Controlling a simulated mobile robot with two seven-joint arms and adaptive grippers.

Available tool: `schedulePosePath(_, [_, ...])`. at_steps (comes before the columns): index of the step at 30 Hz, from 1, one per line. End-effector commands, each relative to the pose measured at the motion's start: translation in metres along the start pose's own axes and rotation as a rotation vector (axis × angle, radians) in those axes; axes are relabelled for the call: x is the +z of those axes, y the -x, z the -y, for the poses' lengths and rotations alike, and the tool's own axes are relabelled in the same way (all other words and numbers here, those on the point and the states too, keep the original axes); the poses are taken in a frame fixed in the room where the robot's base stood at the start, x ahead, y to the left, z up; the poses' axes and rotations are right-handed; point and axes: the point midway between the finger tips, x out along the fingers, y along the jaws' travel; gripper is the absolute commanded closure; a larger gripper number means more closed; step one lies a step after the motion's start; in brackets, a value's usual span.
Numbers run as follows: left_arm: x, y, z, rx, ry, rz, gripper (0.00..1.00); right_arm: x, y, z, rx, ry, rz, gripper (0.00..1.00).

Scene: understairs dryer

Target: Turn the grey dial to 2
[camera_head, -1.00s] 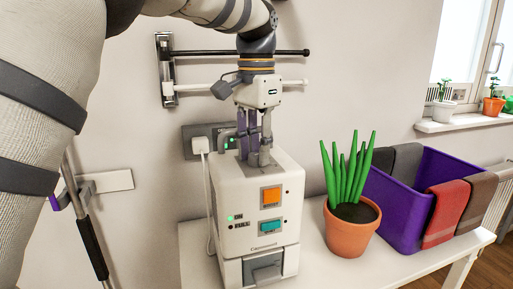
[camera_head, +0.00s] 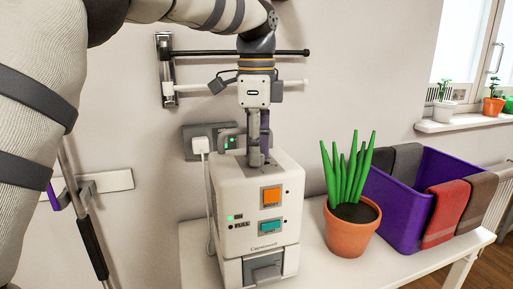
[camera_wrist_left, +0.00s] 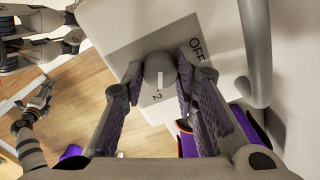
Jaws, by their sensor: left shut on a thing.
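The grey dial (camera_wrist_left: 158,68) is on the top of the white dryer box (camera_head: 230,190). In the left wrist view its white mark points at the figure 2 (camera_wrist_left: 158,95). The word OFF (camera_wrist_left: 197,48) is printed to the right of the dial. My left gripper (camera_head: 259,164) points straight down, and its purple-padded fingers (camera_wrist_left: 160,82) are shut on the dial from both sides. In the head view the fingers hide the dial. Parts of my own right arm seem to show at the left of the wrist view, too small to tell the jaw state.
A grey curved pipe (camera_wrist_left: 255,50) rises close beside the fingers. A plug with a cable (camera_head: 200,145) is on the wall behind. A potted plant (camera_head: 350,236) and a purple basket (camera_head: 400,222) stand to the right on the white table (camera_head: 325,272).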

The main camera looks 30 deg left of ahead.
Motion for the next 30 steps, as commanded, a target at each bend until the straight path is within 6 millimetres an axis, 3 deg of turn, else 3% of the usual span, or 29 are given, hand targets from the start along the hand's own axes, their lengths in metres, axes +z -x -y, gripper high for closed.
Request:
schedulePosePath(23, [0.0006,0.0002,0.0005,-0.002,-0.09,0.001,1.0,0.0,0.0,0.0,0.0,0.0,0.0,0.3])
schedulePosePath(24, [0.0006,0.0002,0.0005,-0.002,-0.09,0.001,0.67,0.0,0.0,0.0,0.0,0.0,0.0,0.3])
schedulePosePath(26, [0.0005,0.0002,0.0005,-0.002,-0.09,0.001,0.53,0.0,0.0,0.0,0.0,0.0,0.0,0.3])
schedulePosePath(30, [0.0003,0.0002,0.0003,-0.001,-0.09,0.0,0.52,0.0,0.0,0.0,0.0,0.0,0.0,0.3])
